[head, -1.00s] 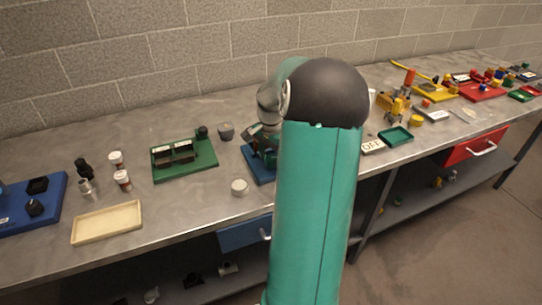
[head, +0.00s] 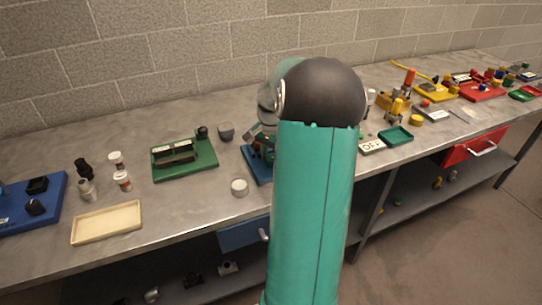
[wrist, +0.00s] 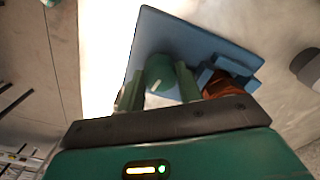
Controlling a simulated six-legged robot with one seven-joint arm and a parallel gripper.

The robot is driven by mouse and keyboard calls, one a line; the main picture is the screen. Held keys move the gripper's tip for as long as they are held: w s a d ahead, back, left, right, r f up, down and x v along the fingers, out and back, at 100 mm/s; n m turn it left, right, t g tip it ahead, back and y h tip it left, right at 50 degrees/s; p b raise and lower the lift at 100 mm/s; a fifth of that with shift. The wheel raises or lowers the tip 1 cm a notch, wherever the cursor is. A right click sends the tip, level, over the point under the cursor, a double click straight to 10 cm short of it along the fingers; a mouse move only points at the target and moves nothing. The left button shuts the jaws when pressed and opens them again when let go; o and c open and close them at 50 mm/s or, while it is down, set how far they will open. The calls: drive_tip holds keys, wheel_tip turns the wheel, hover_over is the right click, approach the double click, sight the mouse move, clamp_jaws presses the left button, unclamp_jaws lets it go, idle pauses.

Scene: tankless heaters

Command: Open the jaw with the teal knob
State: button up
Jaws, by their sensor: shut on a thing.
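The teal knob (wrist: 160,72) stands over a blue base plate (wrist: 205,42) in the wrist view. My gripper (wrist: 161,84) is shut on the knob, one green finger on each side. A brown part in a blue holder (wrist: 228,82) sits on the plate right of the fingers; I cannot tell whether it is the jaw. In the head view the blue base plate (head: 254,166) shows left of my arm, with my gripper (head: 262,137) over it. My arm hides the knob and most of the plate there.
A green board (head: 197,170) with dark blocks and a small white round item (head: 239,187) lie left of the blue plate. A grey cup (head: 226,131) stands behind. An OFF sign (head: 371,146) and green tray (head: 395,136) lie to the right. A wall backs the bench.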

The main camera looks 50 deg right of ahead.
drive_tip(key=n, duration=1.8)
drive_tip(key=shift+r+n, duration=0.1)
drive_tip(key=shift+n, duration=0.3)
idle(0.3)
drive_tip(key=o, duration=1)
